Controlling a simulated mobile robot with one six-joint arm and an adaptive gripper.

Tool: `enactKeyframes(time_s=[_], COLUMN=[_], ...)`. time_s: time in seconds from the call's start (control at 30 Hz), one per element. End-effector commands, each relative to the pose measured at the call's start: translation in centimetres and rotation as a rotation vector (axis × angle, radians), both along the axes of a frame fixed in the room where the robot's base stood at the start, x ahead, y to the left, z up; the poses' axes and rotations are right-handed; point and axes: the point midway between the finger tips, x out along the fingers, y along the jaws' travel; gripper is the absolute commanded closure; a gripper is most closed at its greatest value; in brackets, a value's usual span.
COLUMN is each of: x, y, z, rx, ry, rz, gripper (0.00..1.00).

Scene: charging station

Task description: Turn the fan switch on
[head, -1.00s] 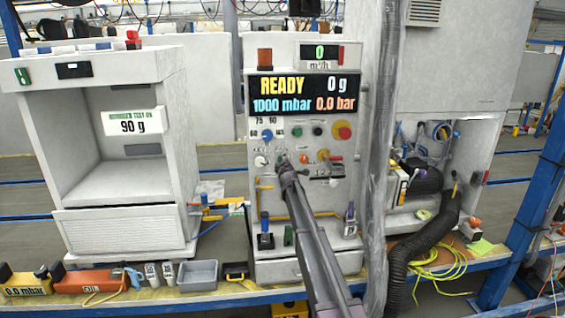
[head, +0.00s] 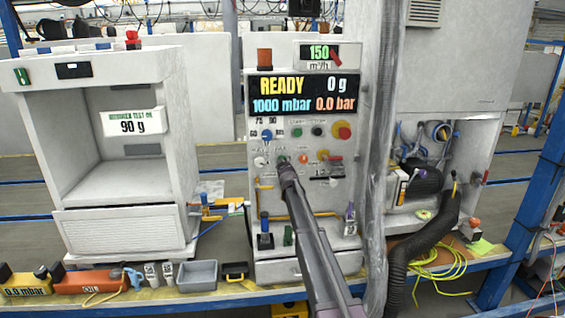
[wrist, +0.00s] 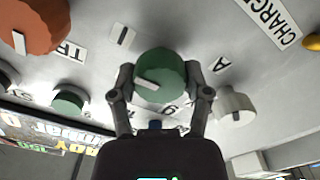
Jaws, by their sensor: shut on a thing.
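A green rotary knob (wrist: 158,72) with a white pointer bar sits on the grey control panel, between small printed labels, in the wrist view. My gripper (wrist: 163,90) has one finger on each side of this knob and is shut on it. In the head view my gripper (head: 284,165) reaches the panel at the lower left knob row and largely hides the knob. The small flow display (head: 319,52) at the top of the panel reads 150 m³/h.
The main display (head: 304,94) reads READY, 0 g, 1000 mbar and 0.0 bar. A white knob (wrist: 236,105) and a second green knob (wrist: 68,101) are close by. An open cabinet (head: 119,222) stands left.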

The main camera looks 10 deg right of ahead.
Motion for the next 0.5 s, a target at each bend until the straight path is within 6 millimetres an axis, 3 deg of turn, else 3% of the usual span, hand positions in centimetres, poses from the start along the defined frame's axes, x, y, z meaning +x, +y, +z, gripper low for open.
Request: enactKeyframes(time_s=[0.5], x=[0.21], y=[0.02], z=[0.11], rx=[0.039], ry=[-0.004], rz=[0.001], gripper=[0.85])
